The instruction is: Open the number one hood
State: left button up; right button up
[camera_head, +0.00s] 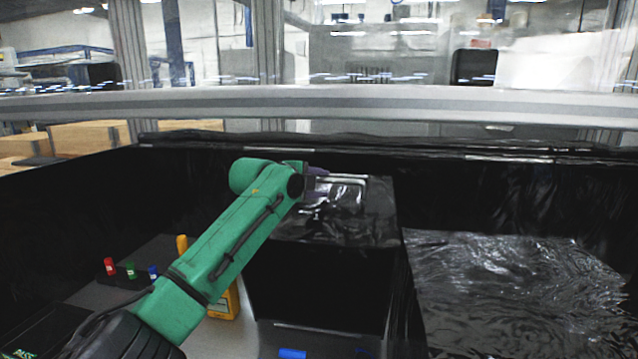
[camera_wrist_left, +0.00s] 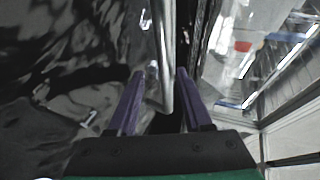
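The hood is a glossy black box (camera_head: 365,232) in the middle of the head view, with a silver bar handle (camera_head: 350,180) on its top. No number on it is readable. My left gripper (camera_head: 317,182) is at the handle, at the far left part of the box top. In the left wrist view, its two purple fingers (camera_wrist_left: 160,75) stand apart on either side of the metal handle bar (camera_wrist_left: 164,50). Gaps show between the bar and the fingers, so the gripper looks open. My right gripper is out of view.
A second black, shiny-topped box (camera_head: 520,285) stands to the right. A yellow item (camera_head: 225,302) and red (camera_head: 110,266), green (camera_head: 130,270) and blue (camera_head: 153,272) small caps lie left of the hood. A blue object (camera_head: 292,353) is at the bottom. Dark walls enclose the area.

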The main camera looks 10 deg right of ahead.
pick_arm(q)
jog(key=shift+r, duration=0.1)
jog(key=s+a+b, duration=0.1)
jog(key=s+b, duration=0.1)
jog(key=b, duration=0.2)
jog(key=shift+a+b, duration=0.35)
jog(key=b+v, duration=0.2)
jog(key=v, duration=0.1)
jog(key=shift+a+b, duration=0.1)
jog(key=shift+b, duration=0.25)
jog(key=r+b+v, duration=0.1)
jog(key=b+v, duration=0.2)
jog(key=v, duration=0.5)
jog(key=shift+s+b, duration=0.25)
jog(key=shift+b, duration=0.05)
jog(key=shift+a, duration=0.1)
